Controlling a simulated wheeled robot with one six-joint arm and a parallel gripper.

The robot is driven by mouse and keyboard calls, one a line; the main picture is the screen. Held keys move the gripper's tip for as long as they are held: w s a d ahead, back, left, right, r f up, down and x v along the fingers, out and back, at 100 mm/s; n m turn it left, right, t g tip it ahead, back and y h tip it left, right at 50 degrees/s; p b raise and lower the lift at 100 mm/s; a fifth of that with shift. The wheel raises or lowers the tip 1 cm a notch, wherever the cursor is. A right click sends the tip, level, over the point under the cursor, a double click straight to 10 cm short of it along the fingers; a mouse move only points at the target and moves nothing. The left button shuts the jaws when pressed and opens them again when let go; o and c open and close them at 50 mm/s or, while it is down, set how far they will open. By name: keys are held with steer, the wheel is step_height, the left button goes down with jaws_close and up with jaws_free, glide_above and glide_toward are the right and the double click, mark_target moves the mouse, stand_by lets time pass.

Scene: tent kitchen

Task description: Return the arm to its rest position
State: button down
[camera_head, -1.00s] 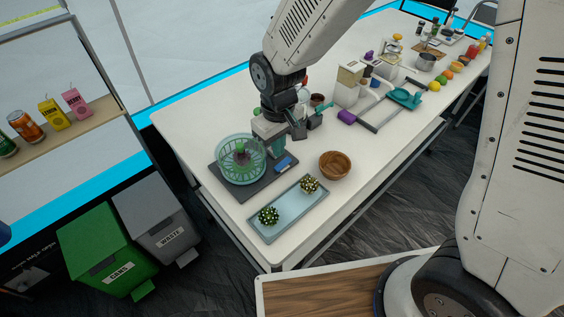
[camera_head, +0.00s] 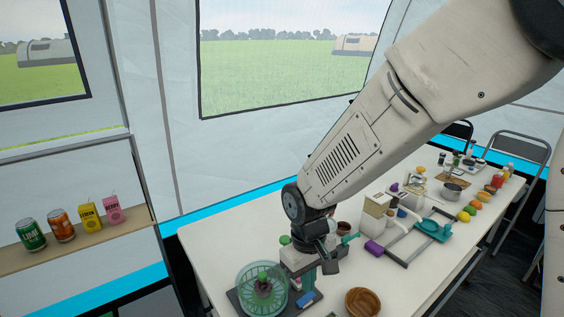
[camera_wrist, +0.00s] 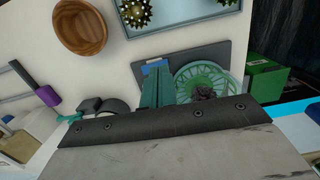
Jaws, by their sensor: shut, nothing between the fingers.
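My arm reaches down from the upper right of the head view to the near end of the white table. My gripper (camera_head: 309,279) points down beside the green wire-like basket (camera_head: 262,287), at the edge of the dark board (camera_head: 236,301). In the wrist view its teal fingers (camera_wrist: 157,84) are together with nothing between them. The basket also shows there (camera_wrist: 204,82), with a dark purple item inside. I cannot tell whether the fingertips touch the board.
A blue item (camera_head: 306,299) lies close to the gripper, and a wooden bowl (camera_head: 362,302) stands to its right. A shelf (camera_head: 85,240) with cans and cartons is at left.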

steer(key=s+d+r+m+t, duration=0.2)
steer(key=s+d+r+m, duration=0.4)
steer(key=s+d+r, duration=1.1)
step_height(320, 180, up, 2)
steer(key=d, duration=0.2)
steer(key=shift+s+d+m, duration=0.3)
steer(key=shift+s+d, duration=0.1)
